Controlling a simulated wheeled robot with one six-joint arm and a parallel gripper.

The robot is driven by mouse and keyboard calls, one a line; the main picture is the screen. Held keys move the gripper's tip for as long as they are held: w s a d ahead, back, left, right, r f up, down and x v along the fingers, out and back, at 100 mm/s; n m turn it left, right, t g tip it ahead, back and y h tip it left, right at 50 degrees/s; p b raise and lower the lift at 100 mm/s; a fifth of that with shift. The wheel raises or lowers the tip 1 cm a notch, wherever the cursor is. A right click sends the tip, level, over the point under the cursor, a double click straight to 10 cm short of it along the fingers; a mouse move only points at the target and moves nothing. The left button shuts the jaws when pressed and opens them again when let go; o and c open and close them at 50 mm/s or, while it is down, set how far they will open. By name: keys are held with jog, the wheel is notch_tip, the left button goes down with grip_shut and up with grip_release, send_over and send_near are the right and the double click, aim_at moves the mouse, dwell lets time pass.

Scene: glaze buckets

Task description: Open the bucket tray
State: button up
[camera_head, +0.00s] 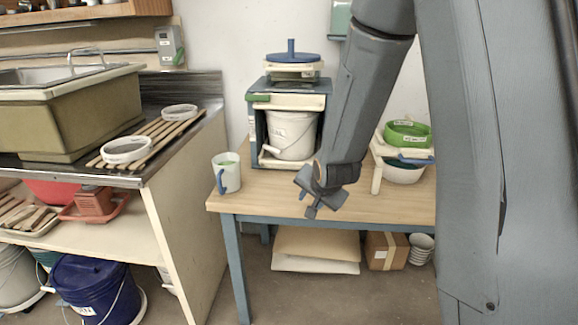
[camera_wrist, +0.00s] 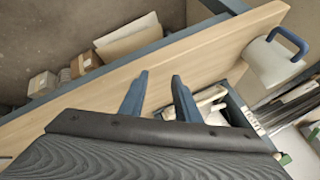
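A white bucket (camera_head: 291,134) stands inside a dark blue and cream stand (camera_head: 326,100) on the wooden table. Under the bucket is a cream tray (camera_head: 268,161) with a small light handle at its front left. The tray looks pushed in under the bucket. My gripper (camera_head: 320,203) is in front of the stand and to its right, near the table's front edge. In the wrist view my gripper (camera_wrist: 160,75) has its two blue fingers apart with nothing between them. Part of the stand (camera_wrist: 240,106) shows right of the fingers, partly hidden by my gripper body.
A white mug (camera_head: 227,173) with a blue handle stands left of the stand; it also shows in the wrist view (camera_wrist: 270,62). Right of my arm is a cream rack (camera_head: 377,172) with green and white bowls. The tabletop (camera_head: 260,195) in front of the stand is clear.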

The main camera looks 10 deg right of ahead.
jog(key=w+m+t, duration=0.1)
jog(key=w, duration=0.1)
jog(key=w+m+t, duration=0.1)
jog(key=w, duration=0.2)
jog(key=w+m+t, duration=0.1)
jog(key=w, duration=0.2)
jog(key=shift+f+m, duration=0.3)
jog(key=w+m+t, duration=0.2)
jog(key=w, duration=0.1)
jog(key=w+m+t+y, duration=0.1)
jog(key=w+m+t, duration=0.1)
jog(key=shift+w+a+r, duration=0.15)
jog(key=shift+w+r, duration=0.05)
jog(key=shift+r, duration=0.15)
jog(key=shift+w+r+m+t, duration=0.25)
jog(key=shift+w+m+t, duration=0.25)
jog(key=shift+m, duration=0.1)
jog(key=shift+w+a+f+p, duration=0.15)
jog(key=shift+w+f+p, duration=0.05)
jog(key=shift+w, duration=1.05)
jog(key=shift+w+a+f+p, duration=0.1)
jog(key=shift+w+f+p, duration=0.15)
jog(key=shift+w, duration=1.05)
jog(key=shift+w+a+f+p, duration=0.15)
jog(key=shift+w+f, duration=0.05)
jog(key=shift+w, duration=1.05)
grip_shut()
